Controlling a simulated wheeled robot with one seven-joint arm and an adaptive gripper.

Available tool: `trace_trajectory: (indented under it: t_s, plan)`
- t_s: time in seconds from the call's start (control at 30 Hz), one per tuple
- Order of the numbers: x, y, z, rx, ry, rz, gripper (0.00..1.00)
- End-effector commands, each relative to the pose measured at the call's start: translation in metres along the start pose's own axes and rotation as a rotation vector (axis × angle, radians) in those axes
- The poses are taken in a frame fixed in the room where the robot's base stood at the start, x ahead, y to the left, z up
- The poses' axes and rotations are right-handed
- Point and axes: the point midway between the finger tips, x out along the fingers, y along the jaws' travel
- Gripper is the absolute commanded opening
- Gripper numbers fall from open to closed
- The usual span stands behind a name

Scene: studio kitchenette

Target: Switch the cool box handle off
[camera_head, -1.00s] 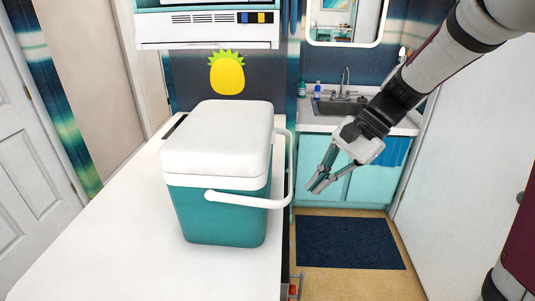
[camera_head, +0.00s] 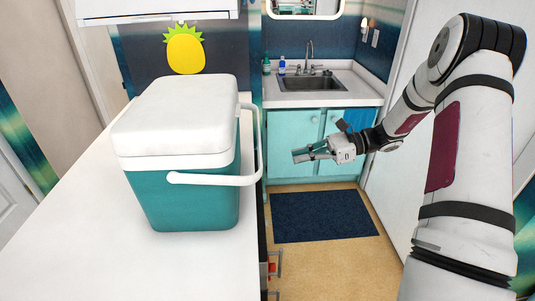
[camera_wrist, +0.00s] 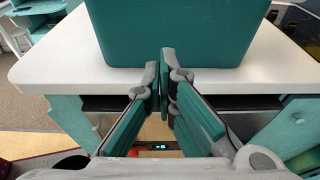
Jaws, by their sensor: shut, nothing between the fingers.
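The cool box (camera_head: 185,150) has a teal body and a white lid, and stands upright on the white counter with its lid shut. In the wrist view my gripper (camera_wrist: 167,58) points at the lower part of the teal box (camera_wrist: 180,35); the handle does not show there.
The white counter (camera_head: 70,220) has free room left and in front of the box. A drawer or oven front lies under its edge in the wrist view. A sink (camera_head: 308,83) over teal cabinets is behind. A dark blue mat (camera_head: 322,215) lies on open floor.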

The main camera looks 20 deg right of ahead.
Motion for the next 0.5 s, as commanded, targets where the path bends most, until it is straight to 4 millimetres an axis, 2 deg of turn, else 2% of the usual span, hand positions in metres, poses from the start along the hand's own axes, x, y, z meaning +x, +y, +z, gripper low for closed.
trace_trajectory:
  t_s: [0.33,0.5]
  plan:
    - [0.001,0.0,0.0,0.0,0.0,0.001,0.0]
    - [0.016,0.002,0.001,0.0,-0.002,0.005,0.0]
